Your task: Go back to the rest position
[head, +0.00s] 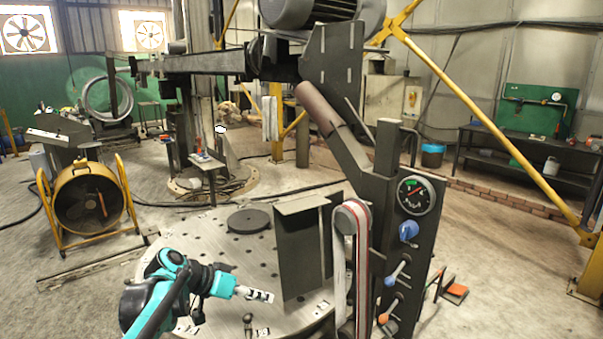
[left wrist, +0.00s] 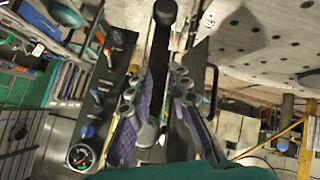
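My left gripper (head: 268,297) reaches in from the lower left in the head view, over the round perforated plate and left of the dark upright panel. It holds nothing that I can see. In the left wrist view my left gripper (left wrist: 158,78) shows its two grey fingers apart, with a gap between them. My right gripper is not in view.
The round perforated plate (head: 228,258) carries a dark disc (head: 248,221) and an upright dark panel (head: 298,252). Close on the right stands a machine column with a gauge (head: 415,195) and knobs. A yellow drum fan (head: 88,197) stands left on open floor.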

